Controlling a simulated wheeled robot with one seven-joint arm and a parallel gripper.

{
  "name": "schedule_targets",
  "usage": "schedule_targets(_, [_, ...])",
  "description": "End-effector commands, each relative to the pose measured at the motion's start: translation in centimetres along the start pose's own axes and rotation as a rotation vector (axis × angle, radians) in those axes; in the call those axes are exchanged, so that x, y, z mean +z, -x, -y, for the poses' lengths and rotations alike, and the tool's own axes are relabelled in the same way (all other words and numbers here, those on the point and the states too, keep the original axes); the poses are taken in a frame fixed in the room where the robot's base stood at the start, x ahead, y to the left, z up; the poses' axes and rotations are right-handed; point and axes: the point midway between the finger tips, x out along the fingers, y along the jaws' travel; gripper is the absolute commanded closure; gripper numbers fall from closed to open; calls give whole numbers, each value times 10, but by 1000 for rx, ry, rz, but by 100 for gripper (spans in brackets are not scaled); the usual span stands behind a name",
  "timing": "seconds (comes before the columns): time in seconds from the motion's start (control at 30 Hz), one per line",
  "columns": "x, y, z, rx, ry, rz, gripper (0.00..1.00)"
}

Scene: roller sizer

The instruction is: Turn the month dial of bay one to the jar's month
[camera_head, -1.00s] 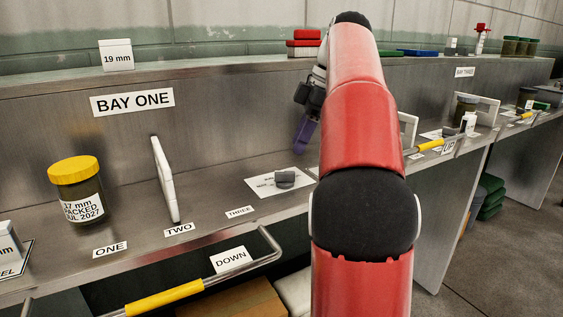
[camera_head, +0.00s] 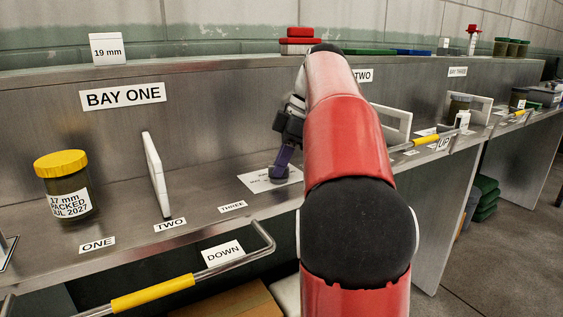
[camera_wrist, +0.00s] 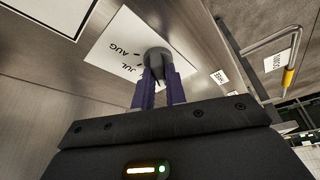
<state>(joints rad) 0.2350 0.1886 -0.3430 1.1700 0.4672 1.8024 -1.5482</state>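The jar (camera_head: 66,184) with a yellow lid stands at the left of bay one; its label reads 17 mm, packed, JUL 2027. The grey month dial (camera_wrist: 157,56) sits on a white card (camera_wrist: 118,45) printed with JUL and AUG, which show beside the dial in the wrist view. My gripper (camera_head: 279,172) points down at the dial. In the wrist view its two purple fingers (camera_wrist: 160,74) are a little apart, with their tips at the dial. Whether they press on it I cannot tell. In the head view the fingers partly hide the dial.
A white upright divider (camera_head: 156,174) stands between the jar and the dial. A rail with a yellow grip (camera_head: 153,293) runs along the front, beside the DOWN label (camera_head: 222,253). Red boxes (camera_head: 299,40) lie on the upper ledge.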

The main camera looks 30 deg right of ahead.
Motion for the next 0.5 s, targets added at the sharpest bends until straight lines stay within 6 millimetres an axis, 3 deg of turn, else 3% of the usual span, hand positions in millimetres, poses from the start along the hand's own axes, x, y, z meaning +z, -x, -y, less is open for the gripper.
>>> schedule_targets(0.1, [0, 0, 0, 0, 0, 0, 100])
schedule_targets(0.5, [0, 0, 1, 20, -47, -1, 100])
